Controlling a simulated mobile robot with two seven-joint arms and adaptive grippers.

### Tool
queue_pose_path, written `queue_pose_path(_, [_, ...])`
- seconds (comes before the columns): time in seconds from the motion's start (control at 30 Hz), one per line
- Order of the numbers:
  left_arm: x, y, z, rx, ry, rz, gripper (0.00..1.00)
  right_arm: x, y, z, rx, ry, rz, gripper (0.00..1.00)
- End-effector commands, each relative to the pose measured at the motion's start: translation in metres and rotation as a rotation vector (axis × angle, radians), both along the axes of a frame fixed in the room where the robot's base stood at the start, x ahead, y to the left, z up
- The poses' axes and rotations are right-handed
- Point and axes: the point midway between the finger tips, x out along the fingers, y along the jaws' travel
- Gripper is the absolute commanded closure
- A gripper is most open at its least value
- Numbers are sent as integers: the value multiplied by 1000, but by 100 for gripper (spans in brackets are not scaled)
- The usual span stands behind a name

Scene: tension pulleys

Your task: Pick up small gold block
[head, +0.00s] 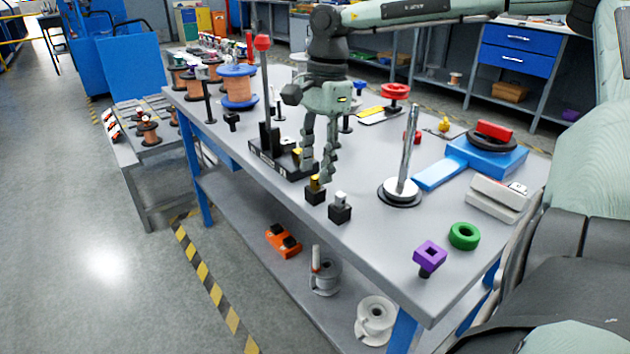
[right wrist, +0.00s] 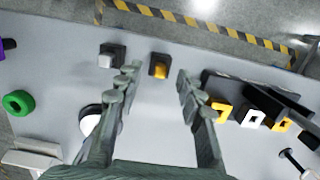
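The small gold block (head: 315,182) sits on a square black base near the front edge of the grey table. It also shows in the right wrist view (right wrist: 159,68), straight ahead between the fingertips. My right gripper (head: 318,172) hangs over the table, pointing down, with its fingers just above and beside the gold block in the head view. The right wrist view shows its two fingers (right wrist: 157,78) spread apart with nothing held between them. Whether a finger touches the block cannot be told. My left gripper is not in view.
A silver block on a black base (head: 340,208) stands close by on the right. A black fixture (head: 280,160) with upright parts stands on the left. A metal post (head: 404,155) rises behind. A purple block (head: 430,254) and green ring (head: 464,236) lie farther right.

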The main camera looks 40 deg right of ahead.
Motion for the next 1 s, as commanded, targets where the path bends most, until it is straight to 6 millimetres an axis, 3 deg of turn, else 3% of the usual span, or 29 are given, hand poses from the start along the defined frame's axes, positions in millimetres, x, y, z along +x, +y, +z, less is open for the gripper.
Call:
queue_pose_path(0.13, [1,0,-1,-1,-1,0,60,0,2,-16,1,1,1,62])
queue_pose_path(0.4, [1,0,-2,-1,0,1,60,0,2,-19,1,-1,1,62])
queue_pose_path(0.7, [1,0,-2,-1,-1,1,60,0,2,-18,1,-1,0,99])
queue_pose_path(1.0, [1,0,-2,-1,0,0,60,0,2,-18,1,-1,0,100])
